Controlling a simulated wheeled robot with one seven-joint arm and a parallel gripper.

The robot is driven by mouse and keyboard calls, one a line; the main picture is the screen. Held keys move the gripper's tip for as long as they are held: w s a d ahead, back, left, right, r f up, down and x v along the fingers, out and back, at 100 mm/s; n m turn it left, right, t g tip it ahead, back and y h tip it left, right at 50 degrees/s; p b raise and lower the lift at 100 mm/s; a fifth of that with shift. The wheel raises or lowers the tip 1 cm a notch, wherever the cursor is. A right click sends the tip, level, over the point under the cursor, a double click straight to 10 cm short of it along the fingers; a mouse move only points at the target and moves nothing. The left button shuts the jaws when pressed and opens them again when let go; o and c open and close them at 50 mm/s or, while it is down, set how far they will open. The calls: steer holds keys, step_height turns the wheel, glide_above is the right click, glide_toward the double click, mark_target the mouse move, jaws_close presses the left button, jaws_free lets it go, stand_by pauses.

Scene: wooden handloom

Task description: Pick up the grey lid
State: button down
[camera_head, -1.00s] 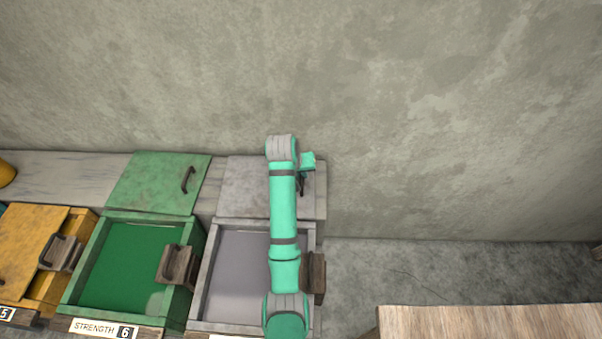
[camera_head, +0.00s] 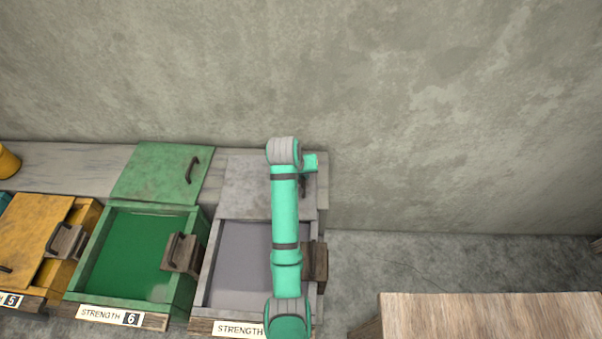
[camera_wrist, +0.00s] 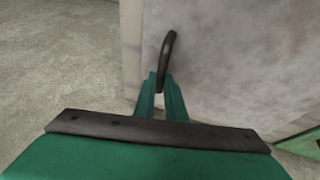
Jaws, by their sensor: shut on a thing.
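The grey lid (camera_head: 247,186) lies flat on the ledge behind the grey vat (camera_head: 240,266), next to the green lid. It also fills much of the wrist view (camera_wrist: 235,65). Its dark curved handle (camera_wrist: 168,58) stands up near the lid's edge. My gripper (camera_wrist: 161,82) is shut on the near end of this handle. In the head view my arm covers part of the lid and the vat, and the fingertips are mostly hidden behind it.
A green vat (camera_head: 84,250) with its green lid (camera_head: 160,173) behind it stands to the left, then a yellow vat (camera_head: 81,212) with its lid partly over it. A wooden table (camera_head: 490,318) stands at the front right. Bare floor (camera_head: 380,258) lies between. A concrete wall (camera_head: 420,90) closes the back.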

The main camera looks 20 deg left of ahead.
steer(key=c, duration=1.7)
jaws_free()
steer(key=shift+d, duration=0.15)
steer(key=shift+c, duration=0.2)
steer(key=v, duration=1)
steer(key=shift+r, duration=0.35)
